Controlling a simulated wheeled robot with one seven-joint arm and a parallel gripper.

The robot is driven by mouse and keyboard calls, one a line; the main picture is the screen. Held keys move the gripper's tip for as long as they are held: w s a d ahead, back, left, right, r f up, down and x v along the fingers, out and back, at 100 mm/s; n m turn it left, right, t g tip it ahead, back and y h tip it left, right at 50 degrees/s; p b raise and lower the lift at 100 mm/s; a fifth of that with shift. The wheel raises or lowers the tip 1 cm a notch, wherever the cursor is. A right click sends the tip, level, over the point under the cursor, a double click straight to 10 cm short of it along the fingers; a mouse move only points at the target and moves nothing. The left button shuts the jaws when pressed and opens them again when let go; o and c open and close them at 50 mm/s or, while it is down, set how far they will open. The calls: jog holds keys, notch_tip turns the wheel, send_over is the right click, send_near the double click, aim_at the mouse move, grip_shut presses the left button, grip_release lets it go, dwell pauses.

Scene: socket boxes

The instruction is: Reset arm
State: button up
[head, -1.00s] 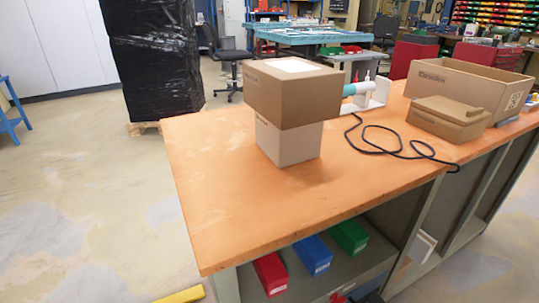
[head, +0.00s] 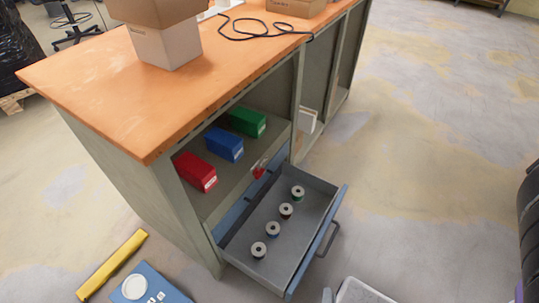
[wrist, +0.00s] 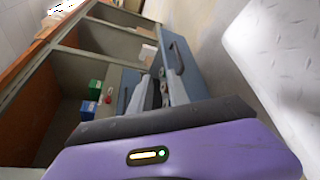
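My gripper (wrist: 155,92) shows in the wrist view as narrow grey fingers beyond its purple body. They are small and overlap the drawer behind, so their opening cannot be told. My gripper cannot be made out in the head view. The open drawer (head: 330,205), grey inside with a blue-grey front and dark handle, stands out from the workbench. In the wrist view, the drawer's handle (wrist: 178,58) is beyond the fingers. Several spools (head: 286,210) stand in a row in the drawer.
The orange-topped workbench (head: 110,95) carries a stacked box (head: 168,45) and a black cable (head: 250,32). Red (head: 195,172), blue (head: 224,145) and green (head: 247,121) bins sit on the shelf above the drawer. A yellow bar (head: 112,265) lies on the floor. Floor to the right is largely clear.

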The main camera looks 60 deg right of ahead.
jog(key=w+a+f+m+y, duration=0.1)
jog(key=w+a+f+y, duration=0.3)
jog(key=a+f+y, duration=0.6)
jog(key=w+a+r+m+t+y+b, duration=0.2)
jog(key=w+a+r+m+y+b, duration=0.15)
jog(key=a+r, duration=0.4)
notch_tip(320, 180, up, 20)
jog(key=w+d+m+t+y+b, duration=0.2)
jog(key=d+m+t+y+b, duration=0.15)
jog(key=t, duration=0.25)
jog(key=s+d+r+m+t+h+b, duration=0.1)
jog(key=s+d+r+b, duration=0.1)
jog(key=r, duration=0.2)
jog(key=s+d+r+m+h+b, duration=0.1)
jog(key=s+d+r+m, duration=0.1)
jog(key=d+r, duration=0.15)
notch_tip(320, 180, up, 30)
jog(key=p, duration=3)
jog(key=shift+w+a+r, duration=0.15)
jog(key=shift+a+r, duration=0.05)
jog(key=shift+a, duration=0.2)
